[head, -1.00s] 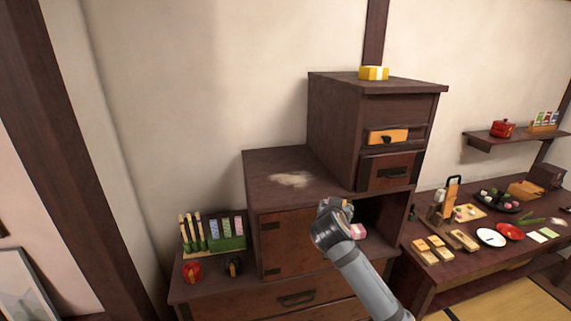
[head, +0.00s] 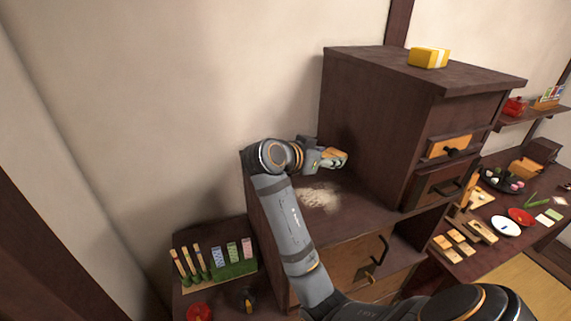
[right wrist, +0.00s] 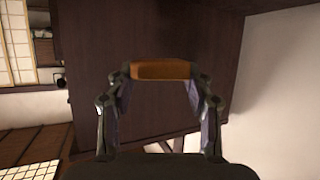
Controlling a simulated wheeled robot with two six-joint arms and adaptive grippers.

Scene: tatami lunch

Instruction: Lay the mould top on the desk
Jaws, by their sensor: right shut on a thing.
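My right gripper (head: 334,158) is above the cabinet's lower top, left of the tall drawer unit. It is shut on an orange-brown wooden block, the mould top (right wrist: 160,70), which spans between the fingertips in the right wrist view. In the head view only a small part of the block (head: 333,154) shows at the fingertips. The desk (head: 481,249) is the low dark table at the right. Several pale wooden mould pieces (head: 463,241) lie near its front left corner. My left gripper is not in view.
The tall drawer unit (head: 365,110) stands close right of the gripper, with a yellow box (head: 429,58) on top. Pale powder (head: 321,196) lies on the lower top. A white plate (head: 506,226) and red dish (head: 521,215) occupy the desk.

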